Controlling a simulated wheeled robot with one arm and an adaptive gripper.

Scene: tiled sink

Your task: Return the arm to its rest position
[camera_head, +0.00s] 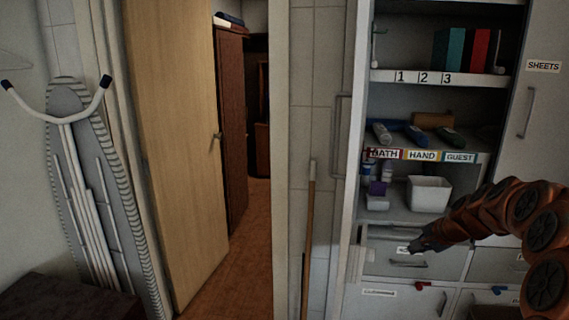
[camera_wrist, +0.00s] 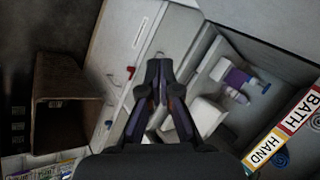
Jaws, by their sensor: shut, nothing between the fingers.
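My gripper (camera_head: 418,245) is at the end of my orange and black arm, in the right half of the head view. It is in front of the drawers below the shelves. In the wrist view my gripper (camera_wrist: 159,68) shows at the centre with its fingertips together and nothing held. The arm is bent and reaches in from the right edge of the head view. The gripper hides part of the drawer front behind it.
An open cabinet with labelled shelves (camera_head: 424,155) stands behind the gripper. A white bin (camera_head: 428,193) is on its lower shelf. Drawers (camera_head: 392,262) are below. An ironing board (camera_head: 92,190) leans at the left. A wooden door (camera_head: 172,140) and a broom handle (camera_head: 309,225) are between.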

